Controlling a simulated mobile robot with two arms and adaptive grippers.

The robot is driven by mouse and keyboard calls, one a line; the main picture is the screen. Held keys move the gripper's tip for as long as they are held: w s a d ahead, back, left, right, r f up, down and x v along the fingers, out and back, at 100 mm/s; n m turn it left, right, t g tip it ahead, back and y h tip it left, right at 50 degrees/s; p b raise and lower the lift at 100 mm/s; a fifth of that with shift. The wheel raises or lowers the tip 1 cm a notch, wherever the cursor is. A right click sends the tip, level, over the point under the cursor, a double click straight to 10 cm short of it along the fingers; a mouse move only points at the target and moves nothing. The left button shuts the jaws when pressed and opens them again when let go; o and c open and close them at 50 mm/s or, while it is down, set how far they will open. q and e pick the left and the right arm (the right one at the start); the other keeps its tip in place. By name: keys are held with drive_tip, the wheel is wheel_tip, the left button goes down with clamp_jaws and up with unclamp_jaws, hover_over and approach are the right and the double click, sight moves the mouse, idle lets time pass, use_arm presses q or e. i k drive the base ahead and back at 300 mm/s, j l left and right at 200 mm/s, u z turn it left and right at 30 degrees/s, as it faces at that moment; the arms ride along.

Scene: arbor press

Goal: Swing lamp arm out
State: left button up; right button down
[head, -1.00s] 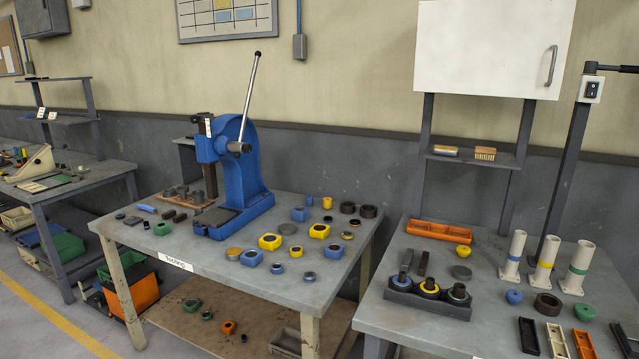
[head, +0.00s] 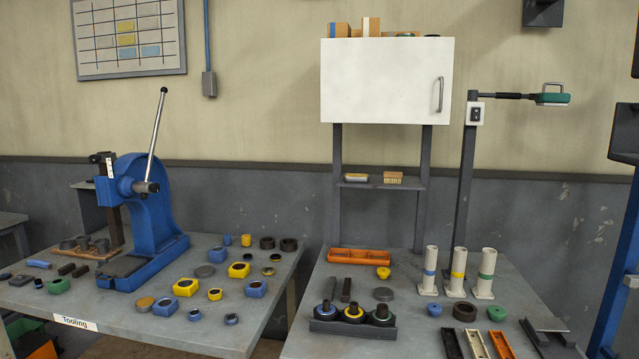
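The lamp is on the right side of the head view. Its dark post (head: 465,170) rises at the back of the right bench, with a white switch box (head: 475,113) near the top. The dark lamp arm (head: 505,95) extends from the post to the right, roughly along the wall. It ends in a green lamp head (head: 552,98) with a light handle loop on top. Neither of my grippers shows in this view, and nothing touches the lamp.
A white wall cabinet (head: 385,82) is left of the lamp. The right bench (head: 420,330) holds white tubes (head: 458,272), an orange tray (head: 372,262) and small parts. A blue arbor press (head: 150,215) stands on the left bench.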

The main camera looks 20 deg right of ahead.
sight(473, 95)
drive_tip(key=z, duration=1.6)
